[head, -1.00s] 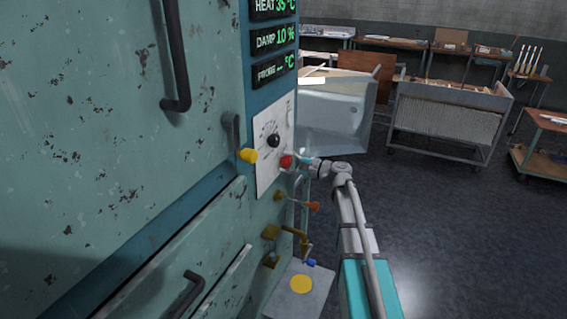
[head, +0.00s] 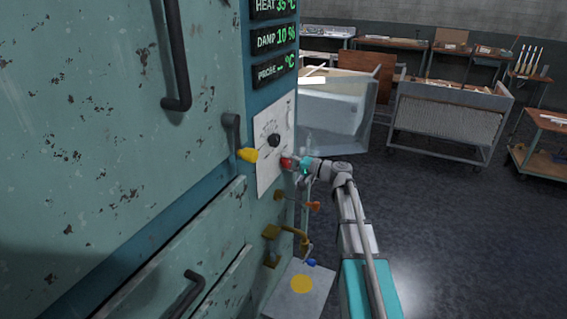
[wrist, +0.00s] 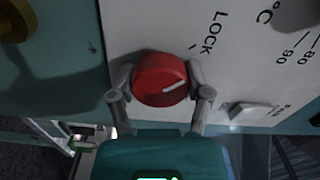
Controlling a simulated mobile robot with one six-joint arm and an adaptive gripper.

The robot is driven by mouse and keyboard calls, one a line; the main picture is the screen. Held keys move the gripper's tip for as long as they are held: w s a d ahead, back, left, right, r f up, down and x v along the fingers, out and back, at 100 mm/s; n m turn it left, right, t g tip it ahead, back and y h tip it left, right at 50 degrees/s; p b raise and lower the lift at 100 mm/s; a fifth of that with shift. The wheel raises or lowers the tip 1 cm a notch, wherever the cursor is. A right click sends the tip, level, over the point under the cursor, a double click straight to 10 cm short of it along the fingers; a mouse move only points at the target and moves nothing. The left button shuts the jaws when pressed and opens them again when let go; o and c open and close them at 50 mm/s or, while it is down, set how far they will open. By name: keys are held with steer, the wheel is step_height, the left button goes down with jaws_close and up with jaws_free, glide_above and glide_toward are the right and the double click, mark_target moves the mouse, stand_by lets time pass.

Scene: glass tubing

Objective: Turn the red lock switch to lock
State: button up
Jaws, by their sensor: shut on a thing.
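The red lock switch (wrist: 158,78) is a round knob on the white dial panel (wrist: 235,70). A white pointer line on its face points to the right, slightly upward, in the wrist view. The word LOCK with a small tick is printed above and to the right of the knob. My gripper (wrist: 160,92) is shut on the knob, one finger on each side. In the head view the red knob (head: 286,162) shows at the panel's lower right, with my gripper (head: 291,164) at it, partly hiding it.
A black dial knob (head: 274,140) sits above the switch. The floor to the right is open.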

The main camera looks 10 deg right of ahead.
steer(key=shift+d+f, duration=0.1)
steer(key=shift+d, duration=0.05)
steer(key=o, duration=1)
steer(key=shift+d, duration=0.1)
steer(key=shift+o, duration=0.8)
steer(key=shift+s, duration=0.1)
steer(key=v, duration=1.1)
steer(key=shift+s+d, duration=0.2)
steer(key=shift+d, duration=0.15)
steer(key=shift+a, duration=0.1)
